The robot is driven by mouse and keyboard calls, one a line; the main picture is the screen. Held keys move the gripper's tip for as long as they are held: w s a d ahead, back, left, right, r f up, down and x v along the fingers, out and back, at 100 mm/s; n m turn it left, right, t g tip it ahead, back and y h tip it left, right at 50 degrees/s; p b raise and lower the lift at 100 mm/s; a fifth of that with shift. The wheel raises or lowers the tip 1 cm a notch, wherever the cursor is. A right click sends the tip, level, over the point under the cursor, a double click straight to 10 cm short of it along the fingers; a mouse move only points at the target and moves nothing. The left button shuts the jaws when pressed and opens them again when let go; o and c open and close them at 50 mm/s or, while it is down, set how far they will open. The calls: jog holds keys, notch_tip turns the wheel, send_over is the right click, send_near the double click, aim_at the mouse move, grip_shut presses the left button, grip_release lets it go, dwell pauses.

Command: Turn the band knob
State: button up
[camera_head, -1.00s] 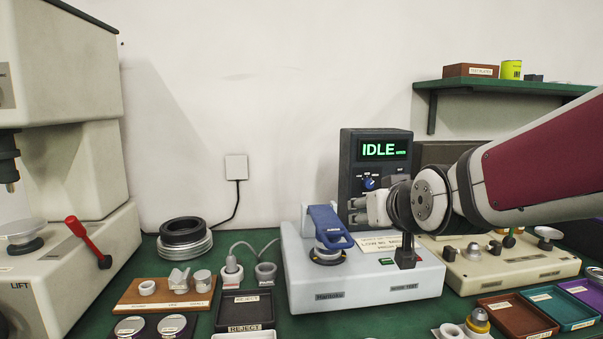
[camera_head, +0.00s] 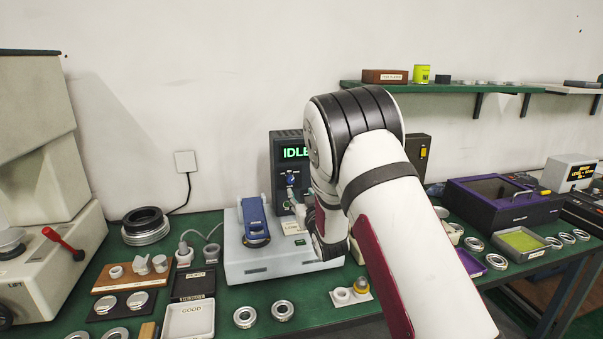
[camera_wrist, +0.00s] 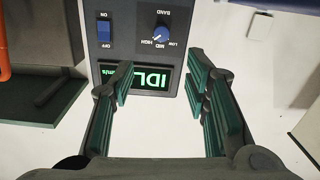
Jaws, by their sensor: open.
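The band knob (camera_wrist: 160,32) is a round blue knob on the dark display box (camera_wrist: 130,52). In the wrist view, which is upside down, it sits beyond my fingertips, with LOW, MID and HIGH labels beside it. I cannot tell its exact setting. In the head view the knob (camera_head: 291,178) shows below the display reading IDLE, partly cut off by my arm. My gripper (camera_wrist: 158,80) is open and empty, apart from the knob. In the head view my arm largely hides it.
A blue ON/OFF switch (camera_wrist: 103,30) is beside the knob. A white bench device (camera_head: 270,262) with a blue handle (camera_head: 254,221) stands in front of the box. A green shelf (camera_head: 450,88) is on the wall. Rings and trays crowd the table's front.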

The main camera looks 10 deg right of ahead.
aim_at(291, 180)
jog(key=w, duration=0.8)
jog(key=w+f, duration=0.1)
jog(key=w, duration=0.4)
jog(key=shift+w+a+b, duration=0.1)
jog(key=shift+a+b, duration=0.05)
jog(key=shift+b, duration=0.2)
grip_shut()
